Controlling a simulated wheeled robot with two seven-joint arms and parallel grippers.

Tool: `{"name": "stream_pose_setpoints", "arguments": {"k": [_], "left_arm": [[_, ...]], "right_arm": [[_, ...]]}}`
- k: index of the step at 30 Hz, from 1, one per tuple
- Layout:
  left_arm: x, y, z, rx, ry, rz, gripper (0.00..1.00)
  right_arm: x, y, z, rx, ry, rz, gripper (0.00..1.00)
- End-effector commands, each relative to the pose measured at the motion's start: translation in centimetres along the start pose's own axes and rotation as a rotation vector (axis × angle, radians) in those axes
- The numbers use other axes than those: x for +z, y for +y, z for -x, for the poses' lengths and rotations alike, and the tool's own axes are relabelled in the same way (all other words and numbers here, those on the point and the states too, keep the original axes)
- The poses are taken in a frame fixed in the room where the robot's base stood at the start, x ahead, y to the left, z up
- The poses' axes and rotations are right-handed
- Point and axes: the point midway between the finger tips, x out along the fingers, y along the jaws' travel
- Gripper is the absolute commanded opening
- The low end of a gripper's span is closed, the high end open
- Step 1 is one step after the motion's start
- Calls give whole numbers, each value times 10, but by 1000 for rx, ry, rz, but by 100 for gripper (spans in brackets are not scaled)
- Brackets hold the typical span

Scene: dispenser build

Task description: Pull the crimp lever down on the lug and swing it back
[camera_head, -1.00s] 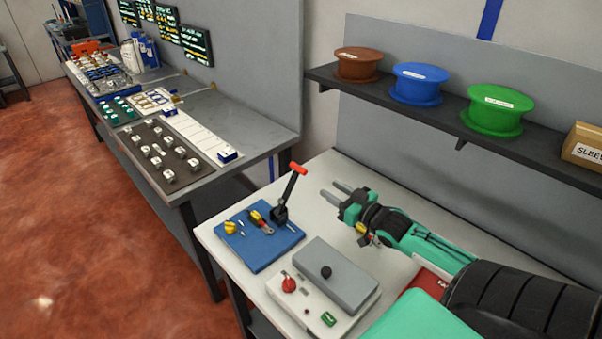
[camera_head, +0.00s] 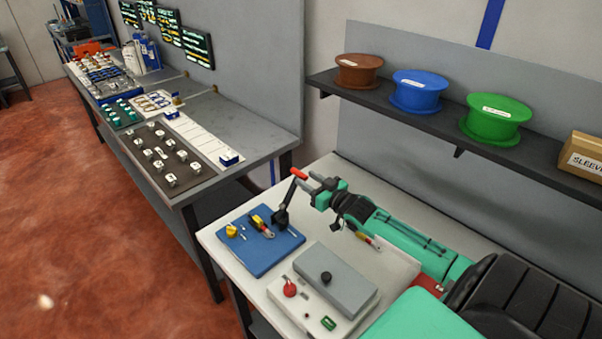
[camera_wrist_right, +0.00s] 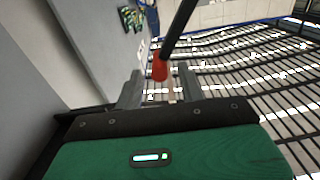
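The crimp lever (camera_head: 289,198) is a black arm with a red grip, standing up and leaning right on the blue base plate (camera_head: 262,258). My right gripper (camera_head: 311,181) has its two grey fingers apart at the red grip. In the right wrist view the red grip (camera_wrist_right: 160,68) shows between the open fingertips (camera_wrist_right: 159,85), with gaps on both sides. The lug cannot be made out; small metal bits lie on the blue plate. My left gripper is not in view.
Red-and-yellow-handled pliers (camera_head: 262,226) and a yellow piece (camera_head: 231,231) lie on the blue plate. A grey box with a black knob (camera_head: 336,278) stands in front of my right arm. A shelf with wire spools (camera_head: 416,92) hangs behind.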

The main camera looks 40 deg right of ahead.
Motion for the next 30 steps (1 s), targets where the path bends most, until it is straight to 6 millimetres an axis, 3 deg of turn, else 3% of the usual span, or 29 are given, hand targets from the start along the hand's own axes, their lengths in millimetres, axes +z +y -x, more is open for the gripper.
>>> {"name": "stream_pose_setpoints", "arguments": {"k": [9,23,29,30], "left_arm": [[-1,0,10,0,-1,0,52],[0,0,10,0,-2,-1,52],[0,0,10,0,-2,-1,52],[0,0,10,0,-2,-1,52]], "right_arm": [[-1,0,-31,0,0,1,40],[0,0,-38,0,-1,1,40],[0,0,-38,0,-1,1,0],[0,0,-38,1,-1,2,0]]}}
